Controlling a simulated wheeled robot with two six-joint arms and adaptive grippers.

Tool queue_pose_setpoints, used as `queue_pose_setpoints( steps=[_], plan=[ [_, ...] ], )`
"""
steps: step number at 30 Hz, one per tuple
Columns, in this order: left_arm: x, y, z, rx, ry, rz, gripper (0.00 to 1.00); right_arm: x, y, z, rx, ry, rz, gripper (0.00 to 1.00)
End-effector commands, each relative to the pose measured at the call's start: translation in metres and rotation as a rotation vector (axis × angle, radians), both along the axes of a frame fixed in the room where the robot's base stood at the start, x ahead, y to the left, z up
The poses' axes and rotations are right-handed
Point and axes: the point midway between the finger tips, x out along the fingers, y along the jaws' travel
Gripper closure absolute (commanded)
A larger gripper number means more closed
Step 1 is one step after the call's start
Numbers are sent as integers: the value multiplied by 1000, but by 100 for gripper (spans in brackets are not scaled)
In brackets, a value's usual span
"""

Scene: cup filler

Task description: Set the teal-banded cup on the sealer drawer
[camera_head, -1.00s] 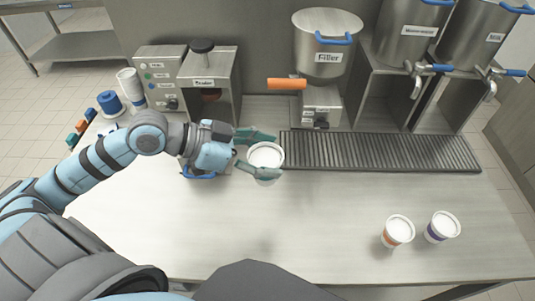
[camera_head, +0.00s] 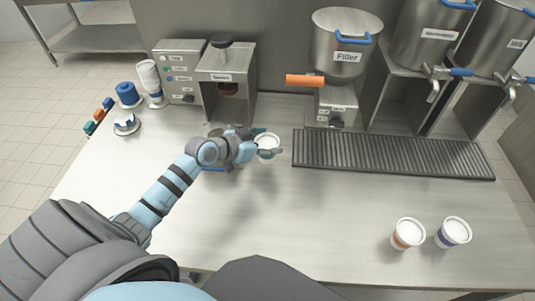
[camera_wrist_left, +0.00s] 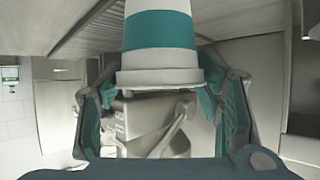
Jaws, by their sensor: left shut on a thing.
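The teal-banded cup (camera_wrist_left: 162,33) fills the top of the left wrist view, a white cup with a wide teal band. In the head view its pale round top (camera_head: 267,141) shows between the fingers of my left gripper (camera_head: 268,145), which is shut on it. The sealer (camera_head: 227,78) is the steel box with a dark knob on top, behind and left of the cup. A blue handle (camera_head: 214,169) shows in front of the sealer, below my left wrist. The sealer drawer is mostly hidden by my arm. My right gripper is out of view.
The filler (camera_head: 345,45) with its orange handle stands behind right, and a slotted drain grate (camera_head: 390,155) lies before it. Orange-banded (camera_head: 408,234) and purple-banded (camera_head: 453,233) cups stand at front right. The front middle of the counter is clear.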

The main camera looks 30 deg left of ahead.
Motion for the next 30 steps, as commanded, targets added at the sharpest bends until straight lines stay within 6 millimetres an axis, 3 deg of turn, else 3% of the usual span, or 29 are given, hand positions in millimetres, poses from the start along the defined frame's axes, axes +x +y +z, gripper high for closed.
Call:
queue_pose_setpoints(
  steps=[6, 17, 18, 21, 30],
  plan=[
    [0, 0, -41, -2, 1, 1, 73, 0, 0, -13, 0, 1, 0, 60],
    [0, 0, -47, 0, -2, -1, 73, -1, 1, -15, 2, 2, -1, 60],
    [0, 0, -48, 1, -1, 0, 39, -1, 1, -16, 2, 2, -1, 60],
    [0, 0, -47, 1, -1, 0, 23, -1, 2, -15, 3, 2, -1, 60],
    [0, 0, -46, 1, -1, 0, 20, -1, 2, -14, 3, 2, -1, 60]
  ],
)
